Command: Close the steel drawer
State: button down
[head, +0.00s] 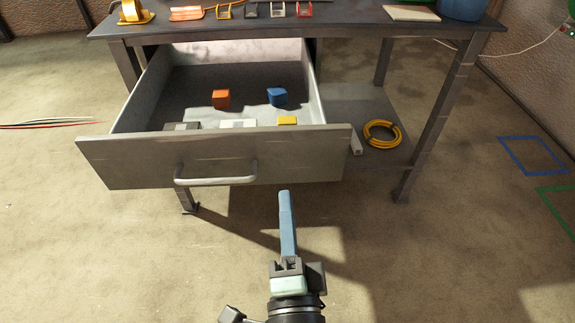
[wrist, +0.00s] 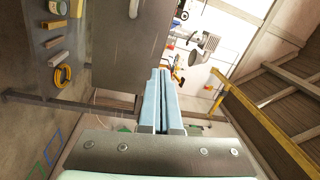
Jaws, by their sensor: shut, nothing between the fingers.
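The steel drawer (head: 300,153) stands far open under the bench, its front panel facing me with a bar handle (head: 216,173) across the middle. Inside lie an orange block (head: 221,98), a blue block (head: 277,96), a yellow block (head: 287,121) and grey and white pieces partly hidden behind the front. My gripper (head: 285,194) has blue fingers, shut and empty. In the head view the tips show just below the drawer front, right of the handle; contact is not visible. In the wrist view the fingers (wrist: 164,72) lie together beside the grey drawer front (wrist: 115,45).
The dark bench top (head: 345,22) carries several small items, a pale board (head: 411,13) and a blue container (head: 462,8). A yellow coil (head: 382,134) lies on the lower shelf. A bench leg (head: 437,120) stands at right. The floor before the drawer is clear.

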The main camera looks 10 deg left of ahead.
aim_at(284, 160)
notch_tip(284, 160, down, 5)
jog(key=s+d+m+g, duration=0.1)
jog(key=s+m, duration=0.1)
jog(key=s, duration=0.1)
jog(key=shift+h, duration=0.3)
jog(key=p+x, duration=0.1)
jog(key=x, duration=1.3)
jog(key=shift+w, duration=0.2)
jog(key=shift+w, duration=0.1)
